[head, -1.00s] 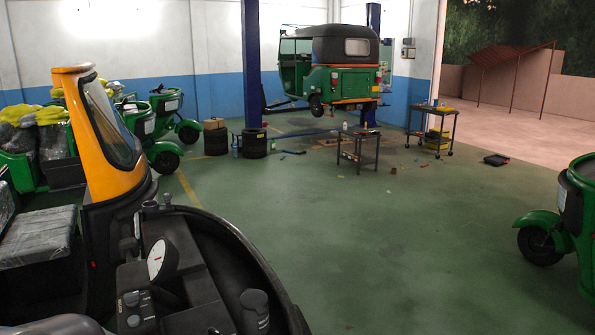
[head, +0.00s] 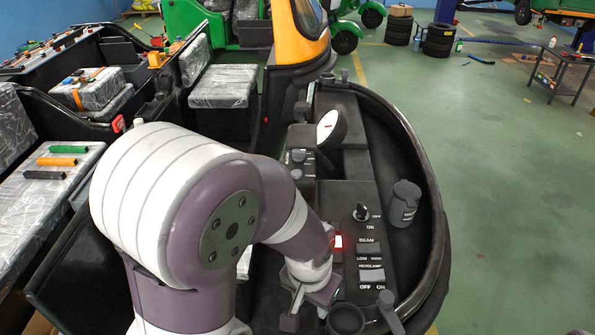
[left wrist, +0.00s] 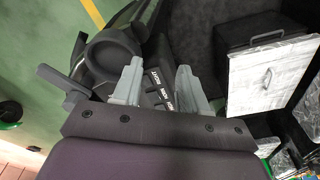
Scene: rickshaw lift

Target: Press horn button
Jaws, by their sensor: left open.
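The dark dashboard panel (head: 345,200) of the vehicle runs down the middle of the head view. It carries a key switch, a BEAM switch (head: 368,248) and a HEADLAMP switch (head: 371,276). I cannot pick out the horn button for certain in the head view; my left arm covers part of the panel. My left gripper (head: 308,302) is over the near end of the panel, left of the HEADLAMP switch. In the left wrist view my left gripper (left wrist: 155,82) is open, its grey fingers apart, with small white lettering on the panel between them. My right gripper is not in view.
A red-lit part (head: 338,241) shows beside my left wrist. A round dark cup-like part (head: 404,203) stands right of the key switch. The curved dash rim (head: 436,205) bounds the panel on the right. Plastic-wrapped seats (head: 224,86) lie to the left. Green floor is open at right.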

